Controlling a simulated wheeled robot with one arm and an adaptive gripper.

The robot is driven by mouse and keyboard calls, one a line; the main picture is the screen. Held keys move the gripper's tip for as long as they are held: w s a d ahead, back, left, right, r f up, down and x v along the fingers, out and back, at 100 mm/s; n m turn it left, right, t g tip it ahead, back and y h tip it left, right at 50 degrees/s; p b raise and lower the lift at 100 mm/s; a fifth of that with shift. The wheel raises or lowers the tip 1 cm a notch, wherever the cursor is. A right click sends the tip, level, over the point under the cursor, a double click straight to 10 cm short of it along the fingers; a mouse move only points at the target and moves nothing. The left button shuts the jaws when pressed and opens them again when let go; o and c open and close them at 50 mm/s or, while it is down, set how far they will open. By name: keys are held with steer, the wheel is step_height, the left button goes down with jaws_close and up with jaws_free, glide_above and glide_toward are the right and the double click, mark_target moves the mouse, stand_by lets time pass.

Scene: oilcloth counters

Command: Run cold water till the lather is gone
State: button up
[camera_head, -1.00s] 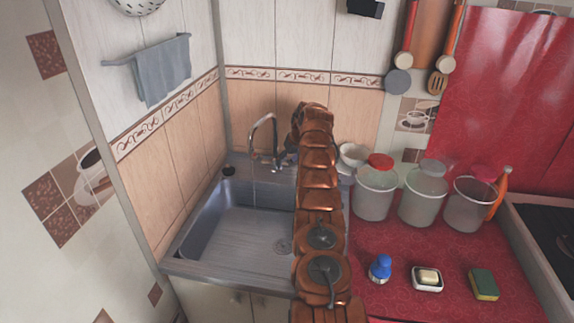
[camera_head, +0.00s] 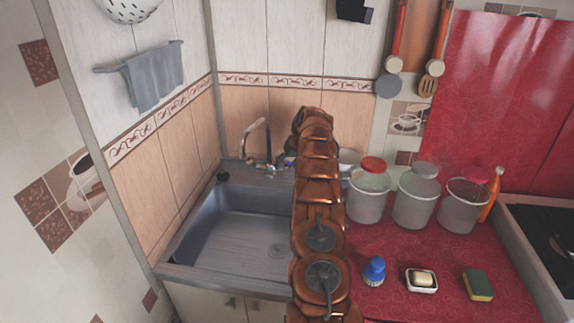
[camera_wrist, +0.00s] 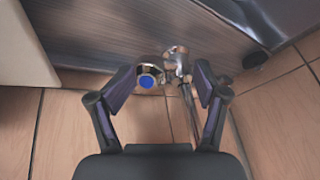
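The chrome faucet (camera_head: 266,140) stands at the back of the metal sink (camera_head: 215,240), with its curved spout over the basin. In the wrist view, a round knob with a blue cap (camera_wrist: 146,81) sits beside the metal spout (camera_wrist: 186,85). My gripper (camera_wrist: 166,84) is open, with its two fingers spread either side of the knob and spout. I cannot tell whether a finger touches the knob. In the head view my arm hides the gripper and part of the faucet base. I see no clear water stream or lather in the basin now.
Several lidded canisters (camera_head: 416,196) stand right of my arm on the red counter (camera_head: 395,255). A blue brush (camera_head: 374,270), a soap dish (camera_head: 409,286) and a sponge (camera_head: 478,284) lie in front. A grey towel (camera_head: 153,77) hangs at left.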

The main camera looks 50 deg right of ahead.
step_height(320, 180, up, 12)
steer(key=s+t, duration=0.1)
steer(key=s, duration=0.1)
steer(key=shift+a+t+h, duration=0.15)
steer(key=shift+t+h, duration=0.15)
steer(key=shift+h, duration=0.1)
stand_by(0.4)
